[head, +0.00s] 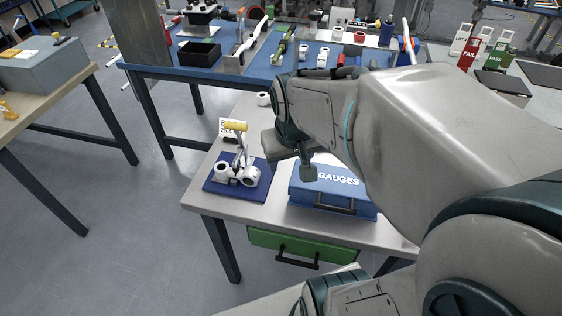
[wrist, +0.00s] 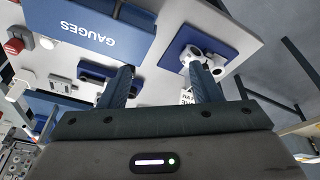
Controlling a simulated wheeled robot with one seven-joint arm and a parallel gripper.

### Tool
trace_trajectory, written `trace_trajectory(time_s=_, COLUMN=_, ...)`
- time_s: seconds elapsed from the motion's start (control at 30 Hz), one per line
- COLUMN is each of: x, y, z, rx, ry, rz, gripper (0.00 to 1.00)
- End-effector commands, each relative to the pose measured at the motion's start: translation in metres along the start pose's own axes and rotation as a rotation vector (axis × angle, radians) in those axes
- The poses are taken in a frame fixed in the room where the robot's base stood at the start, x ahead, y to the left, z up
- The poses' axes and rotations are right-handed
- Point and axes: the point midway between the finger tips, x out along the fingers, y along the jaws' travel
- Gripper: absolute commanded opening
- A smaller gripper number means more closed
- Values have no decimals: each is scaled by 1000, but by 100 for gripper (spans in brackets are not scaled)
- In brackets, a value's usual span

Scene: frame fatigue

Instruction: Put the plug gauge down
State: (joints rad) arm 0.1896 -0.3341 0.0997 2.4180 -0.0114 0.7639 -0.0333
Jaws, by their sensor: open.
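My gripper (head: 291,165) is open above the grey table (head: 275,210), between the blue mat (head: 222,193) and the blue GAUGES case (head: 330,197). In the wrist view, my gripper (wrist: 163,80) shows bare tabletop between its spread fingers and holds nothing. A low dark blue holder with dark parts (wrist: 95,72) lies partly behind one finger; I cannot tell whether the plug gauge is in it. I cannot make out the plug gauge for certain in either view. The holder is hidden by my arm in the head view.
A small white sign (head: 227,131) stands behind. A red button (wrist: 14,46) shows in the wrist view. A blue-topped bench (head: 230,72) is crowded with parts.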

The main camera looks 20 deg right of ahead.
Motion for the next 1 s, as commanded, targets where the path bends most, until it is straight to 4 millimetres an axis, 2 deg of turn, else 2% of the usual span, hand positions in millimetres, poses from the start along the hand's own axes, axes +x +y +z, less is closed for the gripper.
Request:
trace_trajectory(time_s=0.1, x=-18, y=-15, z=31, rx=-27, ry=-7, rz=-31, gripper=58)
trace_trajectory(time_s=0.3, x=-28, y=-24, z=57, rx=-45, ry=-24, rz=-65, gripper=58)
trace_trajectory(time_s=1.0, x=-29, y=-25, z=59, rx=-45, ry=-26, rz=-67, gripper=58)
